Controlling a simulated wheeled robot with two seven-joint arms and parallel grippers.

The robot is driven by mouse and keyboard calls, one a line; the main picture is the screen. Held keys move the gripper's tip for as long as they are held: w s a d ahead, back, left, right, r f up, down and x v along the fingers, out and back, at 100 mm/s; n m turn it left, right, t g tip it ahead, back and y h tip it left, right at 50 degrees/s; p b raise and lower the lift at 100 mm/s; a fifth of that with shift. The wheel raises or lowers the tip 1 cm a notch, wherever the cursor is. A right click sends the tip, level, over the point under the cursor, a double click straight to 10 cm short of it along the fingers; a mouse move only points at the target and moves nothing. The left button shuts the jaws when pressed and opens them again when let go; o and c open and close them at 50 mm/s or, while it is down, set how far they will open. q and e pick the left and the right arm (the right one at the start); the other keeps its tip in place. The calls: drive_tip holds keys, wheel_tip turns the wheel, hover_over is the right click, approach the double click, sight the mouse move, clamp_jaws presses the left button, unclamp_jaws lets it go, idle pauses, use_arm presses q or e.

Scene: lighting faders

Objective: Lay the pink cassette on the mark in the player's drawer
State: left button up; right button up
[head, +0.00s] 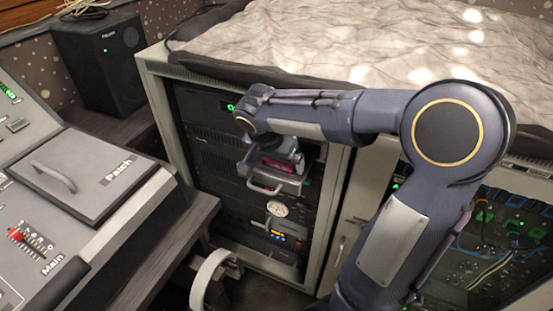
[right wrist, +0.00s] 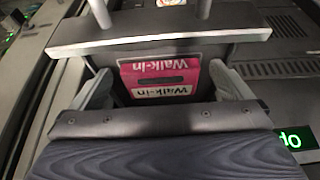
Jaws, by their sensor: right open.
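The pink cassette (right wrist: 160,78), with white "Walk-in" labels, lies in the player's open drawer (right wrist: 160,38), behind its grey front. It shows small and partly covered in the head view (head: 278,165), in the pulled-out drawer (head: 264,187) of the rack. My right gripper (right wrist: 162,82) is open, with one finger on each side of the cassette and a visible gap at both sides. In the head view the gripper (head: 272,148) is just above the drawer. The drawer mark is not visible, so I cannot tell how the cassette sits on it. My left gripper is not in view.
The rack cabinet (head: 157,75) frames the drawer, with a round gauge (head: 277,209) below it. The mixing desk with its Patch lid (head: 85,172) is at left. A speaker (head: 98,60) stands behind. A pale curved band (head: 207,278) is at the bottom.

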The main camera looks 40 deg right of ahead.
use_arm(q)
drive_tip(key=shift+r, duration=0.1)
use_arm(e)
drive_tip(key=shift+r, duration=0.1)
use_arm(q)
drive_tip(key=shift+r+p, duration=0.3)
drive_tip(key=shift+p, duration=0.1)
use_arm(e)
drive_tip(key=shift+r, duration=0.3)
use_arm(q)
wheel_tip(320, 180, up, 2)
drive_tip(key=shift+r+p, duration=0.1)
drive_tip(key=shift+p, duration=0.95)
use_arm(e)
drive_tip(key=v, duration=1.1)
drive_tip(key=s+a+f+n+t+y, duration=0.1)
drive_tip(key=s+a+f+n+y, duration=0.3)
drive_tip(key=s, duration=0.4)
drive_tip(key=s+a+f+n+t+y, duration=0.2)
drive_tip(key=s+a+f+n+y, duration=0.1)
drive_tip(key=s+a+n, duration=0.3)
drive_tip(key=shift+s+a+f+n+t+y, duration=0.25)
drive_tip(key=shift+s+f+n+y, duration=0.2)
drive_tip(key=shift+s+f, duration=0.5)
